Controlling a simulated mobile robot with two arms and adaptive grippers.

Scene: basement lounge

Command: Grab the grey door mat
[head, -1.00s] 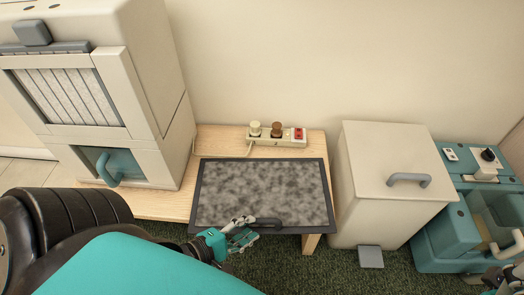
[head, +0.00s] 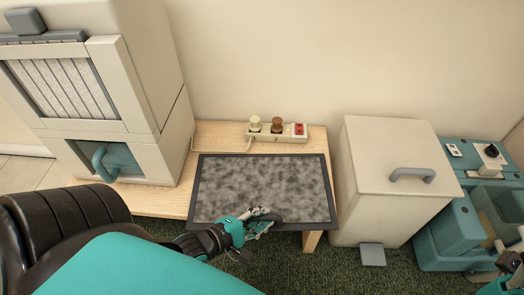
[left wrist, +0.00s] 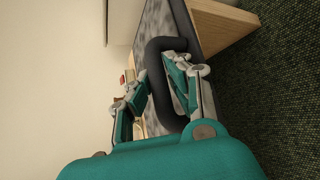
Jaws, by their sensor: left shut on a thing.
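The grey door mat (head: 262,185) is a mottled grey rectangle with a dark border. It lies flat on a low wooden bench and also shows in the left wrist view (left wrist: 160,22). A dark loop handle (head: 290,217) is at its front edge; the loop also shows in the left wrist view (left wrist: 153,95). My left gripper (head: 262,212) is at this front edge, shut on the loop, with its fingers on either side of it in the left wrist view (left wrist: 157,70). My right gripper (head: 511,264) shows only partly at the lower right corner; its fingers are unclear.
The wooden bench (head: 160,203) stands against the wall. A power strip (head: 290,135) with plugs lies behind the mat. A large cream machine (head: 130,90) stands left, a lidded cream bin (head: 390,190) right. A teal machine (head: 450,235) is farther right. Green carpet (head: 345,275) lies in front.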

